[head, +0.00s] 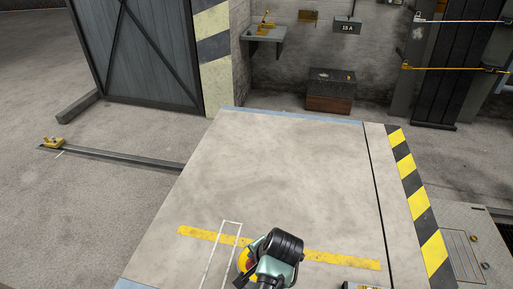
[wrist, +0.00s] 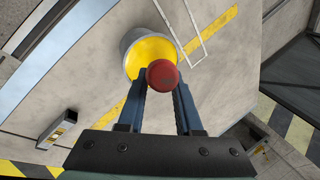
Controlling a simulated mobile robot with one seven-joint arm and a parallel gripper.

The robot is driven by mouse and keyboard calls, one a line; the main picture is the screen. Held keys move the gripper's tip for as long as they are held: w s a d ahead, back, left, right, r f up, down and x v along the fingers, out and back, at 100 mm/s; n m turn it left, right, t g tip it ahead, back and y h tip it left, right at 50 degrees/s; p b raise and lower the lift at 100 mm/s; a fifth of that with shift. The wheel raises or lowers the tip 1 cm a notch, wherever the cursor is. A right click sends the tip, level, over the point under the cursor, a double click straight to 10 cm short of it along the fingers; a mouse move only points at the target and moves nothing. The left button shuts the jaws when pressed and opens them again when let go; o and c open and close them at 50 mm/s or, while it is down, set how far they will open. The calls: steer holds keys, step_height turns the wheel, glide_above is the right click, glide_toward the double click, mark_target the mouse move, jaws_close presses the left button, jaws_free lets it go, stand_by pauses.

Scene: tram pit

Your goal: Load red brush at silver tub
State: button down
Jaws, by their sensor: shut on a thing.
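The red brush (wrist: 162,75) shows in the wrist view as a dark red, rounded end between my fingertips. My gripper (wrist: 162,84) has blue fingers and is shut on it. The silver tub (wrist: 141,54), with a yellow inside, lies just beyond the brush, and the brush overlaps its rim in the picture. I cannot tell whether the brush is above the tub or partly in it. In the head view the tub (head: 241,260) shows as a yellow patch at the bottom, mostly hidden by my arm, with a bit of red beside it.
The tub stands on a pale worktop (head: 280,170) with a yellow stripe (head: 342,259) and a white outline (head: 231,222). A small grey box with a yellow label (wrist: 58,130) sits to the left in the wrist view. The far worktop is clear. Its right edge has black-yellow hazard marking (head: 420,213).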

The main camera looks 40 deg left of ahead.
steer(key=shift+s, duration=0.1)
step_height(320, 180, up, 7)
steer(key=p, duration=0.7)
stand_by(1.0)
